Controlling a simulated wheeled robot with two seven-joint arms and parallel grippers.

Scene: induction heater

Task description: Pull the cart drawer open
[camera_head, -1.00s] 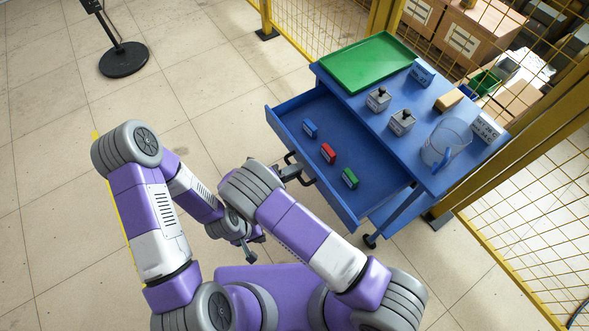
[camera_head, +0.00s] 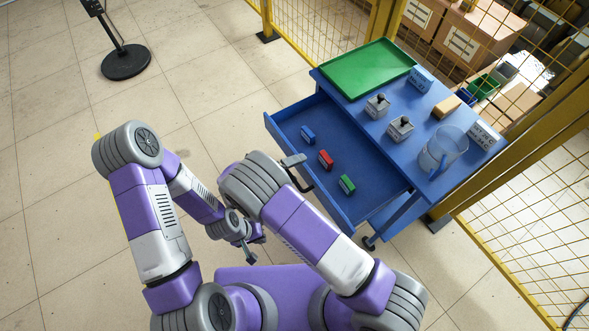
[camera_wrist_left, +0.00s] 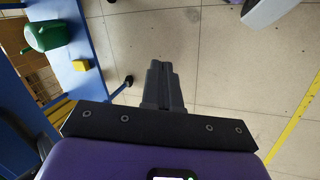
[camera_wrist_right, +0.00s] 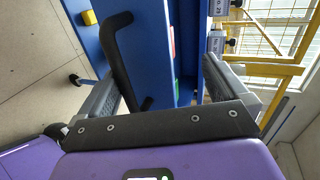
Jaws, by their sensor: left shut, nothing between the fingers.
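The blue cart drawer (camera_head: 372,190) is pulled out from the cart (camera_head: 455,100), with blue, red and green blocks inside. My right gripper (camera_head: 297,172) is at the drawer's front wall; in the right wrist view (camera_wrist_right: 165,88) its fingers are wide apart. The black drawer handle (camera_wrist_right: 120,55) shows there near the left finger, and I cannot tell whether they touch. In the head view the handle is mostly hidden by my right arm. My left gripper (camera_head: 249,252) is low over the floor, away from the drawer; its fingers are together and empty in the left wrist view (camera_wrist_left: 162,75).
The cart top holds a green tray (camera_head: 367,68), two metal weights (camera_head: 400,128) and a clear pitcher (camera_head: 445,148). A yellow mesh fence (camera_head: 325,30) runs behind the cart. A black stand base (camera_head: 126,60) is at upper left.

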